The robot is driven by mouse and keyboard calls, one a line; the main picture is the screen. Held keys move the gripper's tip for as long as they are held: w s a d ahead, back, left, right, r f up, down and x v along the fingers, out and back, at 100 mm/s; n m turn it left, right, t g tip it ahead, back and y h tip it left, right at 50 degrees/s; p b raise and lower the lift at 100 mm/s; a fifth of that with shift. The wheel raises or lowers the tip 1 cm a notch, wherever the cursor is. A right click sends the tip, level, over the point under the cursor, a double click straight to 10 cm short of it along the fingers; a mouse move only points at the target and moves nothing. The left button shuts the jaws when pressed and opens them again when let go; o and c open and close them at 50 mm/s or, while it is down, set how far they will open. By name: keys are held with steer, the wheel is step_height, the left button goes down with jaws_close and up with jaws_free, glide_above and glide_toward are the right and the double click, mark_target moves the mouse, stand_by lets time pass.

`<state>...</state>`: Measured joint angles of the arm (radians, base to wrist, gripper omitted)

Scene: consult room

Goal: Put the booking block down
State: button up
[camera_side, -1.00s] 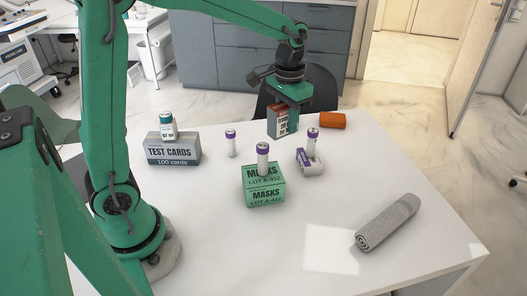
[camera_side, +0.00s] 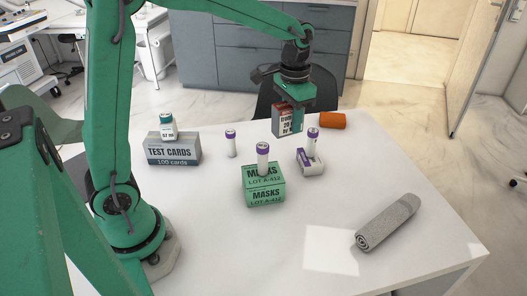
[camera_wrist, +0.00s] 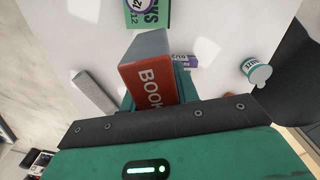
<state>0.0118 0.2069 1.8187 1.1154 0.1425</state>
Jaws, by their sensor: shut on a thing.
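The booking block (camera_side: 283,122) is a red and grey box with pale lettering. It is upright near the far edge of the white table, between my gripper's fingers. In the wrist view, the block (camera_wrist: 150,80) shows a red face reading "BOOK" and a plain grey face. My gripper (camera_side: 297,118) is shut on the block, coming down from above. One green finger shows at the block's right side in the side view. Whether the block's underside touches the table or hangs just above it, I cannot tell.
An orange cylinder (camera_side: 332,120) lies right of the block. A purple-capped tube (camera_side: 311,143) with a small white box (camera_side: 310,162) stands in front. The green masks box (camera_side: 264,190), test cards box (camera_side: 172,152) and grey roll (camera_side: 387,222) are further off.

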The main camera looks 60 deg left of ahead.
steer(key=shift+w+d+f+m, duration=0.1)
steer(key=shift+w+d+m, duration=0.1)
steer(key=shift+w+m, duration=0.25)
steer(key=shift+w+d+f+m, duration=0.15)
steer(key=shift+w+m, duration=0.15)
steer(key=shift+m, duration=0.25)
steer(key=w+d+f+m, duration=0.3)
steer(key=w+m, duration=0.3)
steer(key=m, duration=0.5)
steer(key=w+d+f+m, duration=0.3)
steer(key=w+d+m, duration=0.3)
steer(key=m, duration=0.6)
steer(key=shift+w+d+f, duration=0.15)
steer(key=shift+w+f, duration=0.1)
steer(key=shift+w, duration=0.45)
steer(key=shift+w, duration=0.1)
steer(key=w+a+f, duration=0.2)
steer(key=a, duration=0.1)
steer(key=w+a+f, duration=0.2)
steer(key=a, duration=0.1)
steer(key=w+a+f, duration=0.2)
steer(key=a+f, duration=0.1)
steer(key=a, duration=0.1)
steer(key=shift+f, duration=2)
steer(key=shift+f, duration=0.1)
